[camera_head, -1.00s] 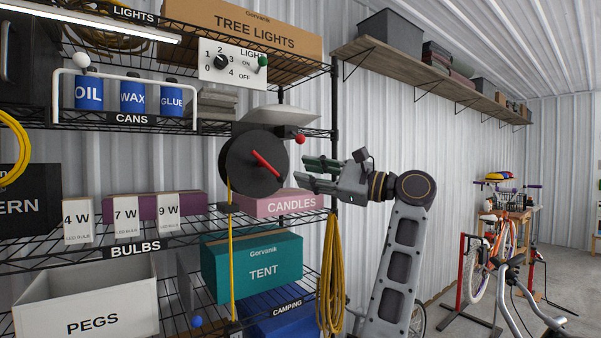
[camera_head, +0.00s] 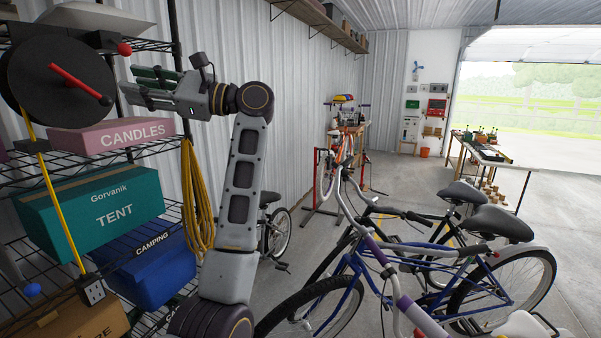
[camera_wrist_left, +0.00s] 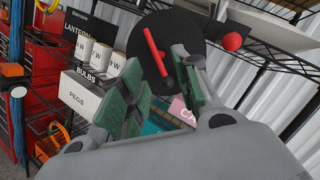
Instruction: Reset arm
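My left arm rises from the bottom of the head view. Its left gripper (camera_head: 135,87) points left toward the shelf, just right of a black round wheel (camera_head: 35,95) with a red bar handle (camera_head: 78,82). The left wrist view shows the two green-padded fingers (camera_wrist_left: 155,95) spread apart with nothing held between them. Beyond them are the black wheel (camera_wrist_left: 188,27) and its red bar (camera_wrist_left: 156,50). The gripper looks apart from the wheel. My right gripper is not in view.
The wire shelf holds a pink candles box (camera_head: 110,136), a teal tent box (camera_head: 90,205) and a blue camping box (camera_head: 155,270). A yellow rope (camera_head: 195,200) hangs beside my arm. Bicycles (camera_head: 400,270) stand at right; a workbench (camera_head: 490,155) is farther back.

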